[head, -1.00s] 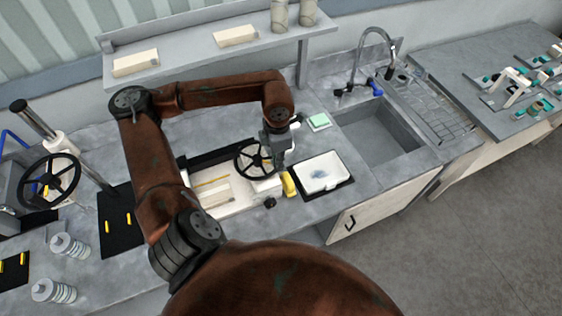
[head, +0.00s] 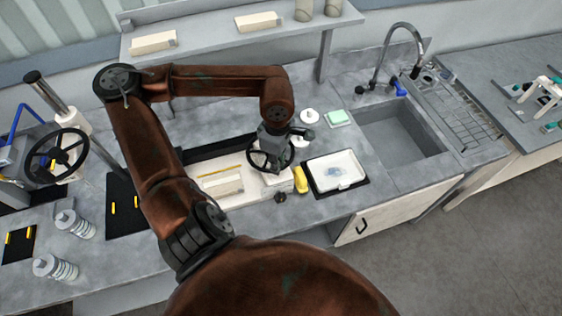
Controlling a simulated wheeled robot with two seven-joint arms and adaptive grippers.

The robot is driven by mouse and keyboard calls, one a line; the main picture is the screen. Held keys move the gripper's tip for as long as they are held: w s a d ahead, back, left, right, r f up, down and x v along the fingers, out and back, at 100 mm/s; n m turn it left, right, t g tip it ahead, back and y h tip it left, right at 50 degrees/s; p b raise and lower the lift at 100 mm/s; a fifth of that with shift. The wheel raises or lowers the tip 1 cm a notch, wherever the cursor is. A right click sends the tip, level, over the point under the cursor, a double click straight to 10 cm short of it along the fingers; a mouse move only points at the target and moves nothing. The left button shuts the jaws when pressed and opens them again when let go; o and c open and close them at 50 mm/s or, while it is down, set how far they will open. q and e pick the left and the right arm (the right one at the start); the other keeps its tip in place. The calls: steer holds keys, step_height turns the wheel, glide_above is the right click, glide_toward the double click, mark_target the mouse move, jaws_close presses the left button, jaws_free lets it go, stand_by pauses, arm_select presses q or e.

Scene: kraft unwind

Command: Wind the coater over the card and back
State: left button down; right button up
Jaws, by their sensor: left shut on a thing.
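The coater (head: 237,188) is a low white machine on the grey bench, with a light bed, a yellow strip and a dark back edge. A black handwheel (head: 256,160) stands at its right end. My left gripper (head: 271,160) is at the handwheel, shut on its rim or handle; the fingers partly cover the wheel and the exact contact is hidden. A pale block (head: 224,187) lies across the coater bed; I cannot tell a card apart there. My right gripper is not in the picture.
A yellow object (head: 301,180) sits right of the coater, beside a white tray (head: 349,158) on a black mat. The sink (head: 400,138) lies further right. Another wheeled machine (head: 62,157) and bottles (head: 74,224) stand left.

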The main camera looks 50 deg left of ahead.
arm_select(q)
steer(key=shift+a+r, duration=0.1)
steer(key=shift+a, duration=0.05)
stand_by(0.3)
steer(key=c, duration=2.1)
jaws_free()
steer(key=shift+o, duration=1.3)
step_height(320, 180, up, 12)
